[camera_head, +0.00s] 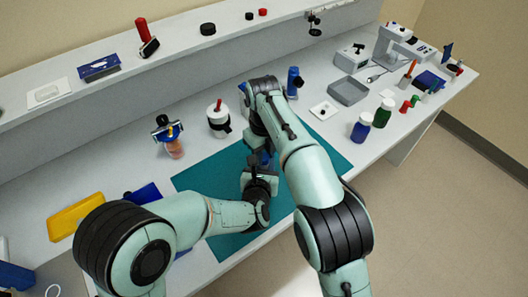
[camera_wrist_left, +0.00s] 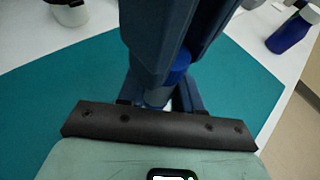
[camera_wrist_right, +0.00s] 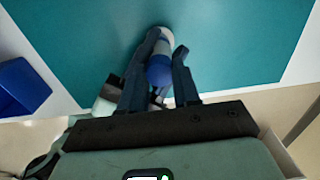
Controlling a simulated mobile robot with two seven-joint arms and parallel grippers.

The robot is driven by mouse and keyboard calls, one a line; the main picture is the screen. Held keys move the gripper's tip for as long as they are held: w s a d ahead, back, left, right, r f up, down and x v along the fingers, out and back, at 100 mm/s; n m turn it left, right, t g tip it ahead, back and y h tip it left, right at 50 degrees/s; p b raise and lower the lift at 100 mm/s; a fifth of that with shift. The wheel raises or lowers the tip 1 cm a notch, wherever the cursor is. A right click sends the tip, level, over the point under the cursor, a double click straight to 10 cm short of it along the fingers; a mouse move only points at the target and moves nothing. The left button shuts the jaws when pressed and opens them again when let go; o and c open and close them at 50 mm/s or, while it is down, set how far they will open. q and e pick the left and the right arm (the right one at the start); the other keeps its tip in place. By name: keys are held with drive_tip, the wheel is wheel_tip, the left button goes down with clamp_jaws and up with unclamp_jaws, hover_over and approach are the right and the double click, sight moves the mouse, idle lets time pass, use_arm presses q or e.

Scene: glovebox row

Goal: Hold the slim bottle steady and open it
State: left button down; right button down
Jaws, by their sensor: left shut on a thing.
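The slim bottle, with a blue cap (camera_wrist_left: 178,68) and a pale body (camera_wrist_left: 156,97), stands over the teal mat (camera_head: 225,215). My left gripper (camera_wrist_left: 158,92) is shut on its body in the left wrist view. My right gripper (camera_wrist_right: 165,45) comes from above, its fingers on either side of the bottle. In the right wrist view the blue cap (camera_wrist_right: 159,73) lies between these fingers, with a gap showing at the right finger. They look open. In the head view my arms hide most of the bottle.
Behind the mat stand an orange bottle in a dark holder (camera_head: 170,140), a white jar (camera_head: 218,120) and a blue bottle (camera_head: 293,84). A grey tray (camera_head: 348,92), a blue jar (camera_head: 362,128) and a green jar (camera_head: 383,113) are at the right. A yellow box (camera_head: 75,216) lies left.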

drive_tip(key=n, duration=0.4)
drive_tip(key=shift+n, duration=0.4)
drive_tip(key=n, duration=0.5)
